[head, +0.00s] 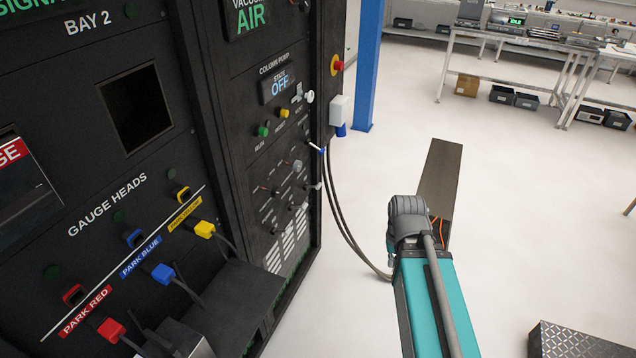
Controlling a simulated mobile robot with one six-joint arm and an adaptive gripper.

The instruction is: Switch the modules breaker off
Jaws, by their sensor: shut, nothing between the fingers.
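The modules breaker cannot be picked out by name, because the small labels are unreadable here. A lower panel (282,205) on the right black cabinet carries several small switches and knobs. Which way the switches are set is too small to tell. My arm's teal link (425,305) stands to the right of the cabinet, apart from it. My gripper does not show.
Above the panel are a pump display reading OFF (279,86), green and yellow buttons and a red stop button (337,65). Coloured plugs (163,273) and a black shelf (225,300) jut out at left. Cables (345,215) hang beside the cabinet.

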